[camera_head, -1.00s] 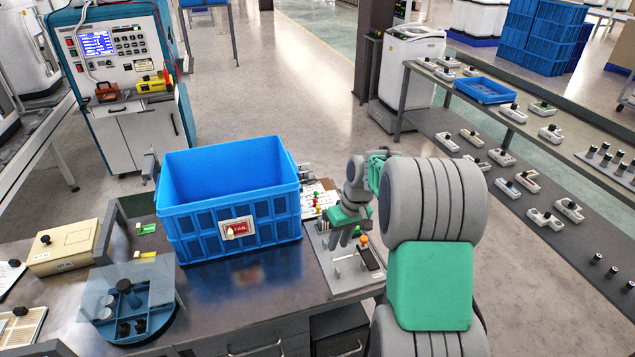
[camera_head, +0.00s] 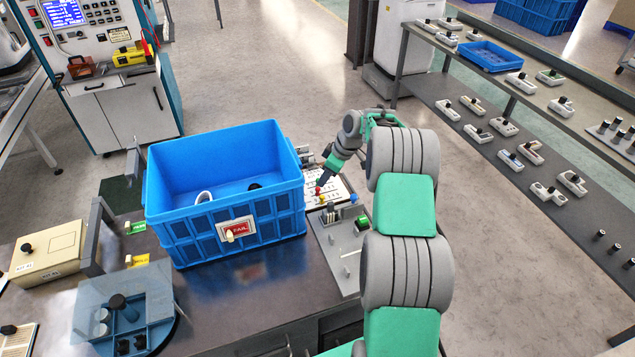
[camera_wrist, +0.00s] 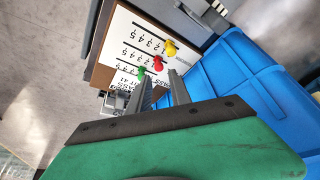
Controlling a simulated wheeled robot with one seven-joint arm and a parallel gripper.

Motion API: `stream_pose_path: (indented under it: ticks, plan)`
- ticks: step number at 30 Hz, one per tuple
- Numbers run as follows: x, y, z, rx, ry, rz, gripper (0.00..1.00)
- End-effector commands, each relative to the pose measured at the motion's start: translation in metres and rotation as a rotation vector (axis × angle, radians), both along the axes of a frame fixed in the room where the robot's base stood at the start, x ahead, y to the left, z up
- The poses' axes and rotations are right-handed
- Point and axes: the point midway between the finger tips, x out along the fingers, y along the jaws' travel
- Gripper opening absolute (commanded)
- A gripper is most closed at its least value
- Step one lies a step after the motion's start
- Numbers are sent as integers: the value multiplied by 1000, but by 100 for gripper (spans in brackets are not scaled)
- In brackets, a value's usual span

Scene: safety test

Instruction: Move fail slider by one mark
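The white slider board (camera_head: 338,190) lies behind the right side of the blue bin. It also shows in the wrist view (camera_wrist: 118,40), with printed rows of numbered marks. The label by the green row seems to read PASS; I cannot read the red row's label. My gripper (camera_wrist: 160,77) is open, its two fingers apart, with the red knob just beyond and between the tips. I cannot tell whether they touch it. In the head view my gripper (camera_head: 324,179) is low over the knobs.
The blue bin (camera_head: 205,215) with a red FAIL plate (camera_head: 237,229) stands close left of my gripper. A grey fixture panel (camera_head: 338,262) lies in front of the board. A blue tray with a clear cover (camera_head: 125,320) sits front left. Shelves (camera_head: 500,85) stand at right.

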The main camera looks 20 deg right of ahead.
Motion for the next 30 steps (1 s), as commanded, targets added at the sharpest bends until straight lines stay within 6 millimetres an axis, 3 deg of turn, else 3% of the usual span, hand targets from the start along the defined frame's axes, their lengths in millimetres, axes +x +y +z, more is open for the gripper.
stream_pose_path:
  ticks: [3,9,17,26,30]
  plan:
    - [6,6,-22,2,4,-3,25]
    - [13,13,-44,0,2,-3,25]
    - [14,15,-47,-1,1,0,25]
    - [14,15,-47,0,2,-1,0]
    - [14,15,-47,0,2,-1,0]
